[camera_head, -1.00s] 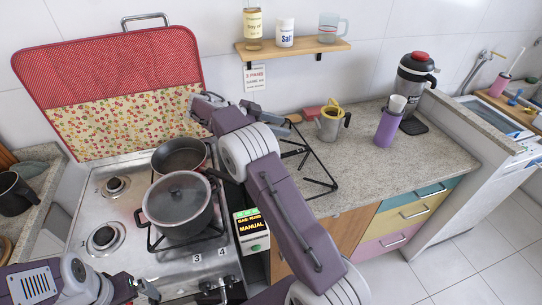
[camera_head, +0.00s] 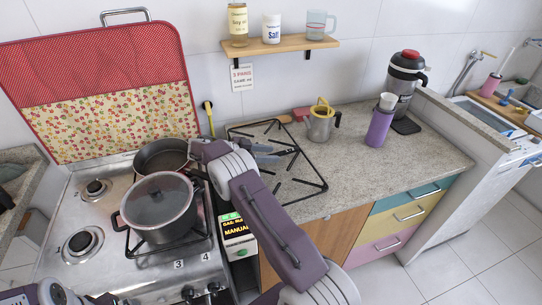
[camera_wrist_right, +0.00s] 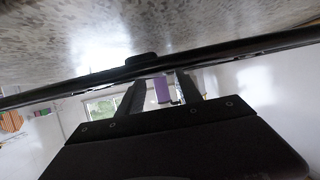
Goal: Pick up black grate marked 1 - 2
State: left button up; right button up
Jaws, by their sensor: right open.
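The black grate (camera_head: 304,156) lies on the granite counter just right of the stove. No "1 - 2" marking can be read on it. My right gripper (camera_head: 276,151) is open and low over the left part of the grate, reaching in from the left. In the right wrist view a long black grate bar (camera_wrist_right: 60,91) crosses in front of the open fingers (camera_wrist_right: 160,90); I cannot tell whether it lies between them. My left arm shows only at the bottom left edge, and its finger state is unclear.
A lidded pot (camera_head: 160,205) and a pan (camera_head: 163,157) stand on the stove left of my right arm. A grey jug with a yellow rim (camera_head: 320,125) stands behind the grate, a purple cup (camera_head: 379,128) farther right. The counter right of the grate is clear.

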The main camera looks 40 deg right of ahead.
aim_at(276, 154)
jog(key=x, duration=0.4)
jog(key=shift+w+d+f, duration=0.1)
jog(key=shift+w+d, duration=0.05)
jog(key=shift+c, duration=1.2)
grip_shut()
